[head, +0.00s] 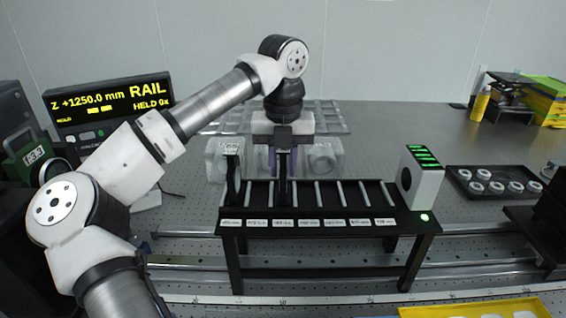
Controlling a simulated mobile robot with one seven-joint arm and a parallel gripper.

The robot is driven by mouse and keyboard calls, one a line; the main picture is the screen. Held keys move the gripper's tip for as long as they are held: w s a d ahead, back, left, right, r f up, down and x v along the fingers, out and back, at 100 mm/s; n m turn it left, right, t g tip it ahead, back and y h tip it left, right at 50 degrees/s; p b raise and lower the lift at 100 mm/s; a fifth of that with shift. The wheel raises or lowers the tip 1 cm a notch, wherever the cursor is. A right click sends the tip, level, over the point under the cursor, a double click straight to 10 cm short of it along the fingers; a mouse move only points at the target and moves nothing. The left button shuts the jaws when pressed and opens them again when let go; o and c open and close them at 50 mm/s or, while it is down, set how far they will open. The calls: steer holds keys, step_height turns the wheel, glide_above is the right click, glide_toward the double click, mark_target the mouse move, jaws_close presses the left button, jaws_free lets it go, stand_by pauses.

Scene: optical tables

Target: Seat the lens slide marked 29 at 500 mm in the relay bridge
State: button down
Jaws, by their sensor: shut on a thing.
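My gripper (284,140) points down over the left part of the relay bridge (330,229). It is shut on a dark upright lens slide (283,166), seen nearly edge-on. The slide's lower end is at the bridge's slots; I cannot tell whether it is in a slot or just above. Its marking is not readable. The bridge is a black frame on legs with a row of bars across its top and white labels along its front edge, too small to read. Another dark upright slide (232,180) with a pale tag on top stands at the bridge's left end.
A white block with green bars (422,178) stands at the bridge's right end. Behind the bridge is a clear rack (326,158). A black tray with white rings (495,184) lies at right. A display (110,102) reads RAIL, Z +1250.0 mm. Metal rails run below the bridge.

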steer(key=shift+f, duration=0.15)
steer(key=c, duration=0.7)
jaws_free()
steer(key=shift+r+p, duration=3.5)
steer(key=shift+r, duration=1.55)
